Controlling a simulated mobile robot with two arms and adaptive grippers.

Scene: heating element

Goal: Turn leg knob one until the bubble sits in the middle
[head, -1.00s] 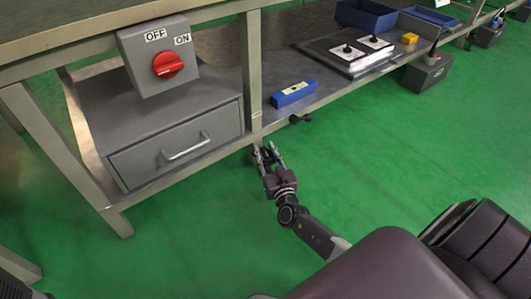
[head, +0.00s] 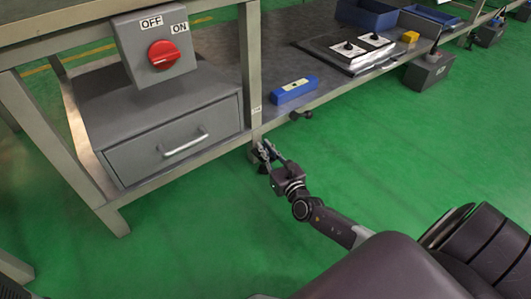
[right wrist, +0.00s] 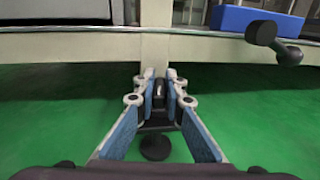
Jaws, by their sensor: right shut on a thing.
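The dark leg knob (right wrist: 159,90) is at the foot of the bench's middle leg, between the fingers of my right gripper (right wrist: 160,78). A dark round foot (right wrist: 155,147) shows below it. In the head view my right gripper (head: 264,150) reaches the bottom of that leg and is shut on the knob, which its fingers mostly hide. The blue spirit level (head: 295,92) lies on the lower shelf, right of the leg. Its pale vial is too small for me to tell where the bubble sits. My left gripper is not in view.
A dark two-ended handle (head: 301,115) sticks out at the shelf's front edge, right of my gripper. A grey drawer box (head: 170,125) and a red ON/OFF switch (head: 164,54) are on the left. Green floor (head: 400,165) is clear in front.

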